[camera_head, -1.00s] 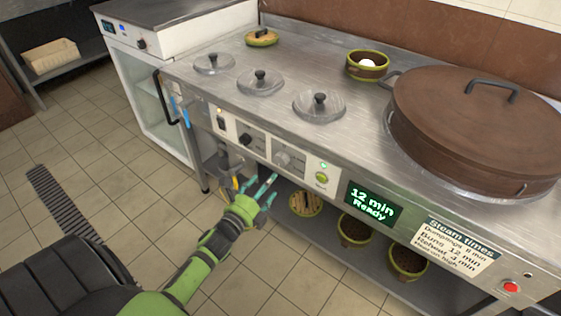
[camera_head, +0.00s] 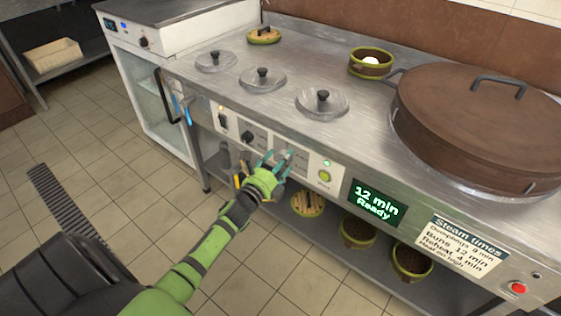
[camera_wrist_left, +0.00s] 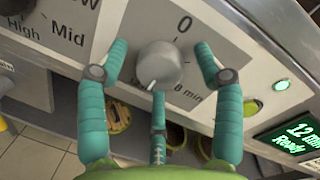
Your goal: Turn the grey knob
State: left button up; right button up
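The grey knob (camera_wrist_left: 160,66) is on the front panel, between the black knob and the green button. My left gripper (camera_wrist_left: 160,80) is open, with fingers on the left, right and below the knob. I cannot tell whether any finger touches it. In the head view my left gripper (camera_head: 278,162) is at the panel and mostly covers the knob. My right gripper is not in view.
A black knob (camera_head: 247,137) is left of the grey one. A green button (camera_head: 324,176) and a display (camera_head: 378,203) reading "12 min Ready" are to the right. Lidded pots and a large brown lid (camera_head: 480,125) are on the counter above. Baskets (camera_head: 357,233) stand on the shelf below.

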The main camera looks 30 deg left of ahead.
pick_arm(q)
jog(key=c, duration=1)
jog(key=shift+r, duration=0.1)
